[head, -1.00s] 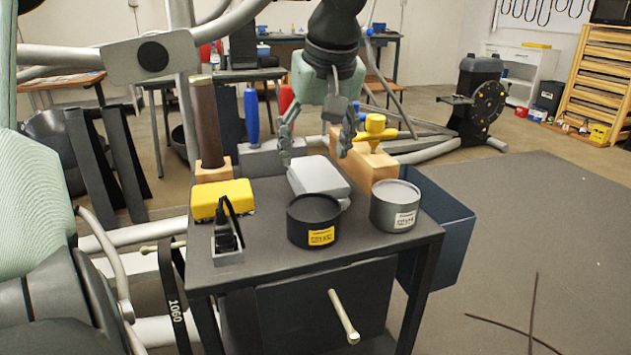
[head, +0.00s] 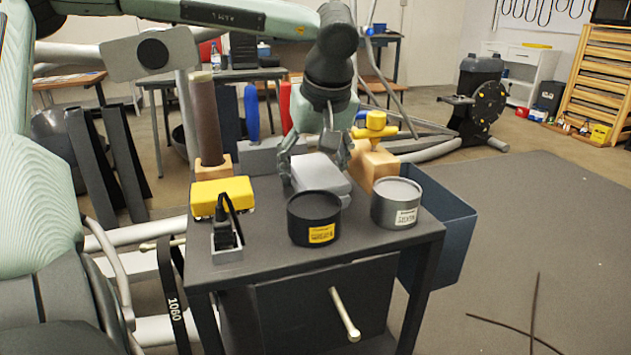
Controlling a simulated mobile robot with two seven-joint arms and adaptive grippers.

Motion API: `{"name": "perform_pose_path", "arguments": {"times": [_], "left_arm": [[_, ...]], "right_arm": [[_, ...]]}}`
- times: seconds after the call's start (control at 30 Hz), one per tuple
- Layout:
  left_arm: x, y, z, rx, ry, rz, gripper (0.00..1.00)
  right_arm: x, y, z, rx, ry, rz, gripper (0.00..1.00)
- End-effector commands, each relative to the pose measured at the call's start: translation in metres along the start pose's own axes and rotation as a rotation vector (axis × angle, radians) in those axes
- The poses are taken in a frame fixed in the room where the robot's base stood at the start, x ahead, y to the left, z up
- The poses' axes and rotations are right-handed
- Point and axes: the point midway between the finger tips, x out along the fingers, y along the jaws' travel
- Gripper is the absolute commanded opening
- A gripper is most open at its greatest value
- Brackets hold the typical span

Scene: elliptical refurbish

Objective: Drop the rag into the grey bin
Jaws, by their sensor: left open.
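A pale grey folded block, which looks like the rag (head: 318,174), lies on the dark cart top (head: 270,258) behind two round tins. My left gripper (head: 318,160) points down over it, open, with one finger at each side of it. I cannot tell whether the fingers touch it. A dark blue-grey open bin (head: 445,235) hangs at the cart's right side and is the nearest match to the grey bin. Part of it is hidden by the cart. My right gripper is not in view.
A black tin (head: 314,220) and a grey tin (head: 396,205) stand in front of the rag. A wooden block with a yellow knob (head: 376,122) stands close at the gripper's right. The floor at right is mostly clear.

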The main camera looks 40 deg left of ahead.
Motion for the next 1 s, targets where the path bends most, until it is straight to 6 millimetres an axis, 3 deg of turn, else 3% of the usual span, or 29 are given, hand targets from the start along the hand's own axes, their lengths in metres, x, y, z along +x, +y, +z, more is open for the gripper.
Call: {"name": "perform_pose_path", "arguments": {"times": [0.43,0.77,1.0], "left_arm": [[0.0022,0.0000,0.0009,0.000,0.000,0.000,0.68],[0.0022,0.0000,0.0009,0.000,0.000,0.000,0.27],[0.0011,0.0000,0.0005,0.000,-0.001,0.000,0.25]], "right_arm": [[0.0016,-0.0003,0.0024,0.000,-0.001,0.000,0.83],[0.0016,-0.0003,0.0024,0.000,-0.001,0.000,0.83],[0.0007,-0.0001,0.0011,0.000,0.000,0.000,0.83]]}}
